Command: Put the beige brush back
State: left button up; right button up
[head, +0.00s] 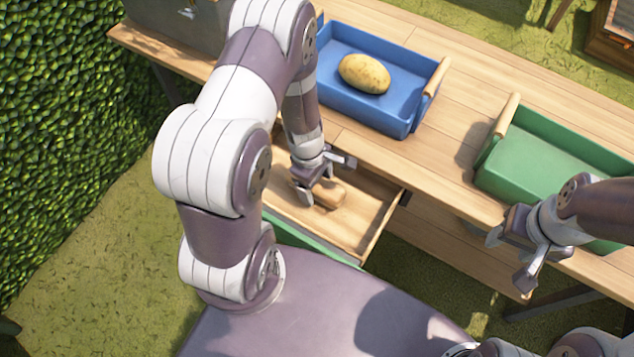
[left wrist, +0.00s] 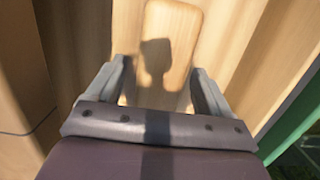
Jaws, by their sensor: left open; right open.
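The beige brush (head: 327,194) lies in an open wooden drawer (head: 347,238) under the table's front edge, partly hidden by my left gripper. In the left wrist view its wooden body (left wrist: 170,48) lies ahead of and between the fingers. My left gripper (head: 325,178) is open, down in the drawer area close by the brush; the left wrist view shows its two fingers apart (left wrist: 160,85), with no clear grip on it. My right gripper (head: 510,258) is open and empty at the right, in front of the green crate.
A blue crate (head: 350,112) with a potato (head: 364,74) stands on the wooden table (head: 455,90). A green crate (head: 555,150) stands to the right. A grey box (head: 165,22) is at the back left. A hedge (head: 70,130) borders the left side.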

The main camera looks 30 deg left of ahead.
pick_arm(q)
notch_tip(320, 180, up, 12)
jog(key=a+m+p, duration=0.1)
jog(key=p, duration=0.4)
notch_tip(320, 180, up, 8)
jog(key=m, duration=0.9)
send_over(319, 187)
jog(key=s+r+m, duration=0.1)
jog(key=m, duration=0.1)
jog(key=s+r+m+t+y, duration=0.1)
jog(key=r+m, duration=0.1)
jog(key=m, duration=0.1)
jog(key=s+d+r+m, duration=0.1)
jog(key=m, duration=0.1)
jog(key=shift+s+r+t+y, duration=0.2)
jog(key=shift+r+t+y, duration=0.1)
jog(key=shift+r, duration=0.1)
